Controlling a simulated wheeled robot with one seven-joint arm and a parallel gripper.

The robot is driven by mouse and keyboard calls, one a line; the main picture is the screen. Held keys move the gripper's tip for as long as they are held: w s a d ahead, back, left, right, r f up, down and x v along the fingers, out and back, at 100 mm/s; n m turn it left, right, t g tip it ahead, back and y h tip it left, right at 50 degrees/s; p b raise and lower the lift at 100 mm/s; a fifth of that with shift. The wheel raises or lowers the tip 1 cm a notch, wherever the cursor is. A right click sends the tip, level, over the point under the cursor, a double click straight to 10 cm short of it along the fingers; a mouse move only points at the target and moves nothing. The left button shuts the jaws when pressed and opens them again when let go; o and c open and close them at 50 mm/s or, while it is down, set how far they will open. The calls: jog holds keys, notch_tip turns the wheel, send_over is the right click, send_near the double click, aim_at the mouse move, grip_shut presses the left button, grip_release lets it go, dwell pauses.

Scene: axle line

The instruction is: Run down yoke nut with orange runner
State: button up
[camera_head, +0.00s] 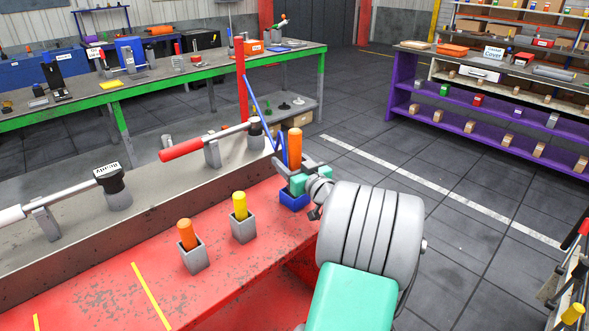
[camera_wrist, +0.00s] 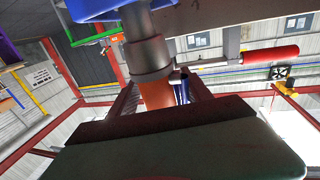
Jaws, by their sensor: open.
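The orange runner (camera_head: 295,145) stands upright at the far end of the red bench, above a blue holder (camera_head: 294,201). My gripper (camera_head: 297,178) is open at its lower part, with its jaws around or beside it. In the wrist view the orange part (camera_wrist: 157,95) shows between my fingers, with a grey collar and shaft (camera_wrist: 147,55) leading to the blue holder (camera_wrist: 100,8). I cannot tell whether the jaws touch it. A dark fitting (camera_head: 115,188) with a white label, hard to read, sits on the grey rail. I cannot make out the yoke nut.
On the red bench (camera_head: 235,280), another orange-handled tool (camera_head: 187,234) and a yellow-handled tool (camera_head: 240,205) stand in grey holders. A red-sleeved bar (camera_head: 190,147) lies on supports along the rail. A green-edged bench (camera_head: 160,88) and purple shelf (camera_head: 405,85) stand beyond clear floor.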

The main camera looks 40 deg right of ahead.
jog(key=shift+w, duration=0.1)
jog(key=shift+c, duration=0.3)
grip_shut()
dwell(0.9)
jog(key=shift+r, duration=0.15)
